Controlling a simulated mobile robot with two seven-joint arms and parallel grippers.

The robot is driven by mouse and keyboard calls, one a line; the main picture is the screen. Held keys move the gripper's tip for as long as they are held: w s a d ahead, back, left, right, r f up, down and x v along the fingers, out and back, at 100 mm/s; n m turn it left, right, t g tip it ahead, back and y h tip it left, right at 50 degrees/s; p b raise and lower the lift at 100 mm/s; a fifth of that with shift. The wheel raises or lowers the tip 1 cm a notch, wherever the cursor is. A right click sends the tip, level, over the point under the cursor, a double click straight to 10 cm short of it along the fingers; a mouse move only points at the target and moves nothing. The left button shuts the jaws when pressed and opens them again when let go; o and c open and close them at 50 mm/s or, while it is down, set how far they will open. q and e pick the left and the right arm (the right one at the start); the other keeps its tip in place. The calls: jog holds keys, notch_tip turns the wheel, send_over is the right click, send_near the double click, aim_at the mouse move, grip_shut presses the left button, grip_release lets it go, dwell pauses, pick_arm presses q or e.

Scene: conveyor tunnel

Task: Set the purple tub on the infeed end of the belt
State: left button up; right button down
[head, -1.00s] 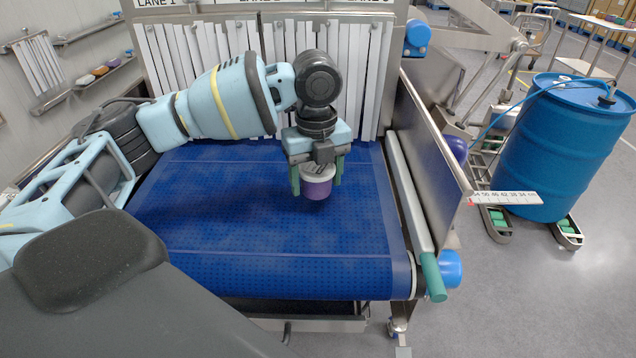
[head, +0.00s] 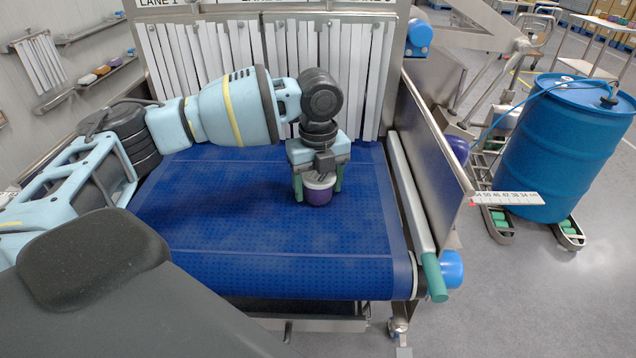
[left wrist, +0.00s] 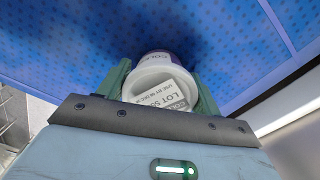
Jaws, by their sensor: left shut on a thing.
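The purple tub (head: 318,194) has a white lid and stands upright at the blue belt (head: 230,250), right of the belt's middle. My left gripper (head: 318,186) is above it with its green fingers on either side, shut on it. The tub's base is on or very close to the belt; I cannot tell for sure which. In the left wrist view the tub's lid (left wrist: 158,90) with a printed lot label shows between the fingers. My right gripper is not in view.
White strip curtains (head: 330,80) hang behind the belt. A metal side guard (head: 430,150) and a roller with a green end (head: 433,278) border the right side. A blue drum (head: 565,150) stands on the floor at right. The belt's near part is clear.

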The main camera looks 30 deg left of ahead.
pick_arm(q)
jog(key=shift+f, duration=0.1)
jog(key=o, duration=1.4)
notch_tip(320, 180, up, 12)
jog(key=shift+r, duration=0.15)
